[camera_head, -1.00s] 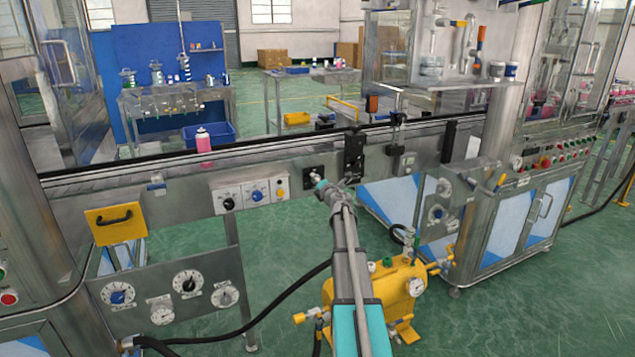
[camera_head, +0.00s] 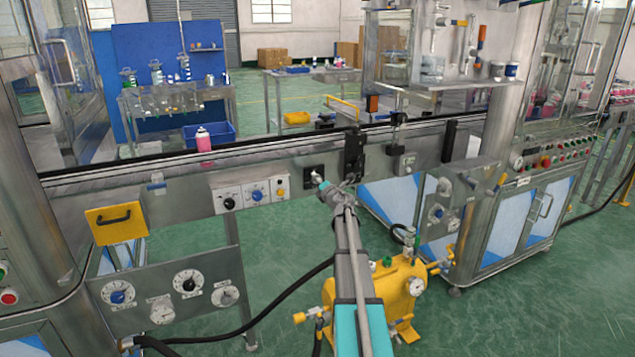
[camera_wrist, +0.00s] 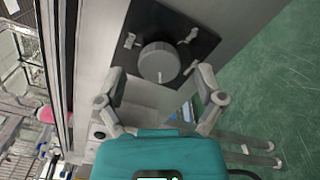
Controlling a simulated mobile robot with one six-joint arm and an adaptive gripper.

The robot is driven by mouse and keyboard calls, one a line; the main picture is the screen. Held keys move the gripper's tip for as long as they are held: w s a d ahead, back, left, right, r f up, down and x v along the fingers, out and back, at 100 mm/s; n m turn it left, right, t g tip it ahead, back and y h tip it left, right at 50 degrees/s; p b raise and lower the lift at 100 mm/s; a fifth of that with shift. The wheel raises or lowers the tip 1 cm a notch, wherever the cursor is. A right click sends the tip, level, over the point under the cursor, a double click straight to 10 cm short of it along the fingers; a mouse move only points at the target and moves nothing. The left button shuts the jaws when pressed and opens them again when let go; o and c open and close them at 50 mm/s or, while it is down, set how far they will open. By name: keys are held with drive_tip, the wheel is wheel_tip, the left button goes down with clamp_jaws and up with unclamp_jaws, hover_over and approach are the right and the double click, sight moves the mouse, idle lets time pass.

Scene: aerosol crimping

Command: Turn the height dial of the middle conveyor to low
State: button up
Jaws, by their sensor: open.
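The height dial is a round grey knob (camera_wrist: 158,62) on a black plate (camera_wrist: 180,18) with small pale marks beside it. A white line shows on the knob's edge nearest my gripper. In the head view the black plate (camera_head: 310,171) is on the front rail of the middle conveyor (camera_head: 265,165). My gripper (camera_wrist: 161,84) is open, with one finger on each side of the knob's near edge. I cannot tell whether the fingers touch it. In the head view my gripper (camera_head: 324,188) is just in front of the plate and partly hides the dial.
A panel with a black knob and a blue knob (camera_head: 257,194) is left of the dial. A dark upright bracket (camera_head: 354,153) is close on the right. A pink can (camera_head: 203,140) stands on the conveyor. A yellow tank (camera_head: 385,287) stands below my arm.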

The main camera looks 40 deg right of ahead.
drive_tip(key=v, duration=1)
drive_tip(key=shift+s, duration=0.35)
drive_tip(key=shift+a, duration=0.15)
idle(1.0)
